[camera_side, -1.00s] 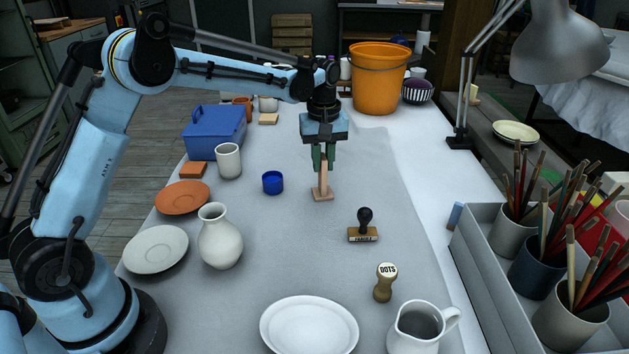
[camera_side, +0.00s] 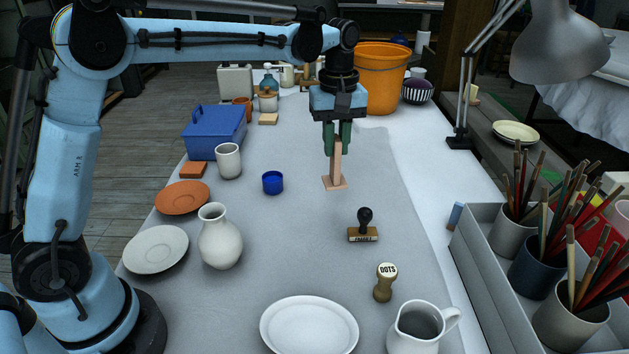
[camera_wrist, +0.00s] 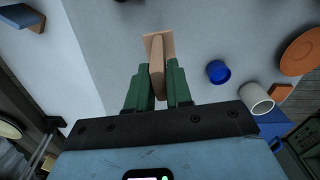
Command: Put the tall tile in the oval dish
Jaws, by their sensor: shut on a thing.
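The tall tile (camera_side: 337,168) is a thin, pinkish-tan upright slab on a flat square foot. It stands upright below my gripper (camera_side: 338,149), whose green fingers are shut on its upper part. In the wrist view my gripper (camera_wrist: 158,86) has the tile (camera_wrist: 157,68) between its two fingers, with the foot beyond the fingertips. I cannot tell whether the foot touches the table or hangs just above it. The white oval dish (camera_side: 309,326) lies empty at the front middle of the table, well in front of the tile.
A handled stamp (camera_side: 364,228) and the DOTS stamp (camera_side: 385,283) stand between tile and dish, to the right. A white vase (camera_side: 219,238), a blue cup (camera_side: 273,183) and a white jug (camera_side: 420,330) stand around. The grey middle is mostly clear.

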